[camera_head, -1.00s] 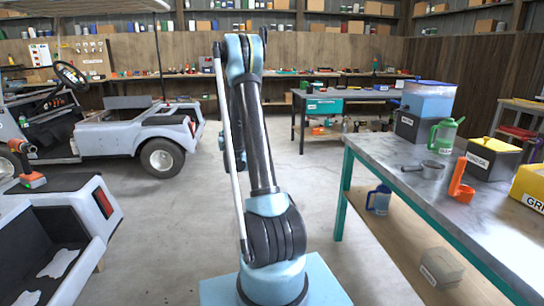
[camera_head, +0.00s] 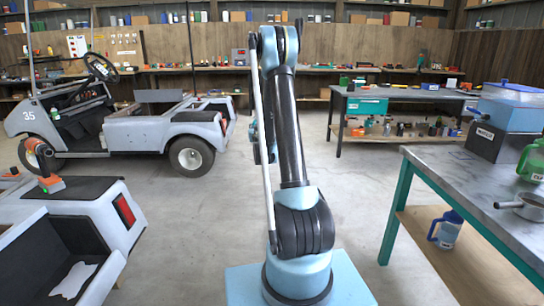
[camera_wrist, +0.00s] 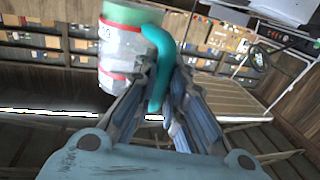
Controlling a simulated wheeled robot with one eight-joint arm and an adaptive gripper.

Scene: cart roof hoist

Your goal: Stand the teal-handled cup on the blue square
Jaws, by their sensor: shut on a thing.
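The teal-handled cup shows in the wrist view: a pale, see-through body (camera_wrist: 119,52) with red bands, a green top and a teal handle (camera_wrist: 163,58). My gripper (camera_wrist: 166,84) is shut on the teal handle, with the cup body to the left of the fingers. The cup is off any surface that I can make out. In the head view my gripper and the cup are hidden behind my arm.
A grey bench (camera_head: 444,178) stands at right, with a green jug (camera_head: 532,160), a metal pan (camera_head: 522,206) and a blue-lidded box (camera_head: 510,105). A blue-handled jug (camera_head: 446,230) is on its lower shelf. Carts (camera_head: 160,130) stand at left. The middle floor is clear.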

